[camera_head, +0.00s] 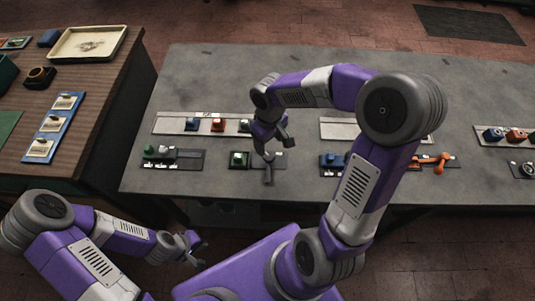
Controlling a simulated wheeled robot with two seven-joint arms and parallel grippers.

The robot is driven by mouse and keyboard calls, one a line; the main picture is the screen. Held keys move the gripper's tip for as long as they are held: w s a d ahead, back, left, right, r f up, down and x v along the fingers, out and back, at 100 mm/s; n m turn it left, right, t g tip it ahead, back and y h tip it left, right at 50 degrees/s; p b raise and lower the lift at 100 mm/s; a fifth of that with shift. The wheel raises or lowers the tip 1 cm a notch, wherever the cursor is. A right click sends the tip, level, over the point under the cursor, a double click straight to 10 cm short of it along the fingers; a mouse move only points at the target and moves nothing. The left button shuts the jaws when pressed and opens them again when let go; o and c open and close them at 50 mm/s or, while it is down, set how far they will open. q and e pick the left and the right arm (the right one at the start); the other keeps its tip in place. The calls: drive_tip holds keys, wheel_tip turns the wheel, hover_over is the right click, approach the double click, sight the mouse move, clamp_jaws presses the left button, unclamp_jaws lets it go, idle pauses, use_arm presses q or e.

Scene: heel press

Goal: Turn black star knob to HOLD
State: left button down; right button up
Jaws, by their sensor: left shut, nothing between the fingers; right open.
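I cannot pick out the black star knob or a HOLD mark with certainty; the knob may be small or hidden by my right arm. My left gripper (196,250) is shut and empty, low in front of the bench.
Panels with blue, orange and white controls (217,125) line the bench. An orange lever (440,162) stands right of my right arm. A brown side table (95,98) holds a cream tray (90,29) and blue cards (54,126). The bench's back is clear.

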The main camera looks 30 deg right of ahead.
sight(269, 156)
wheel_tip(269, 156, down, 7)
drive_tip(key=shift+f+b, duration=0.2)
drive_tip(key=shift+b, duration=0.9)
clamp_jaws()
